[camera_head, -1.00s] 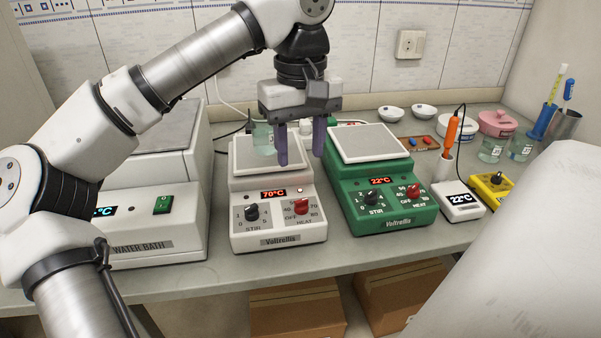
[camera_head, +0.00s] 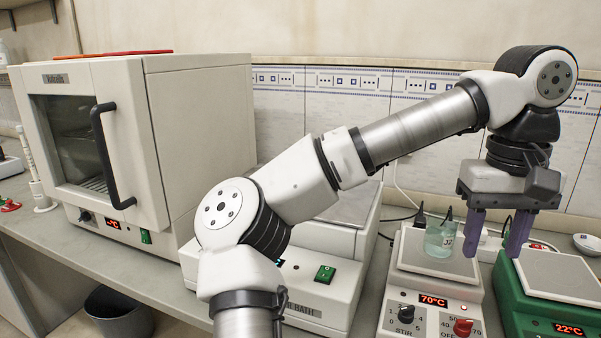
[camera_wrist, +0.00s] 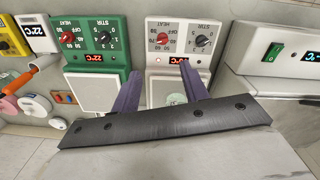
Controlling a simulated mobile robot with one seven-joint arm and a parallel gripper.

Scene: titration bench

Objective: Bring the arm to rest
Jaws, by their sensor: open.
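My gripper (camera_head: 494,233) is open and empty, its two purple fingers pointing down above the hotplates. The fingers lie between the white hotplate stirrer (camera_head: 439,266) and the green hotplate stirrer (camera_head: 551,275) in the head view. A small glass beaker (camera_head: 440,240) with pale greenish contents stands on the white stirrer's plate, left of the fingers and apart from them. In the wrist view the gripper (camera_wrist: 157,78) spans the two stirrers, and the beaker (camera_wrist: 177,99) is partly hidden behind the gripper. The white stirrer reads 70°C, the green one 22°C.
A white water bath (camera_head: 320,258) stands left of the stirrers, behind my arm. A large oven (camera_head: 146,140) with a black handle stands farther left. In the wrist view, a yellow device (camera_wrist: 13,36) and an orange-handled probe (camera_wrist: 22,80) lie beyond the green stirrer.

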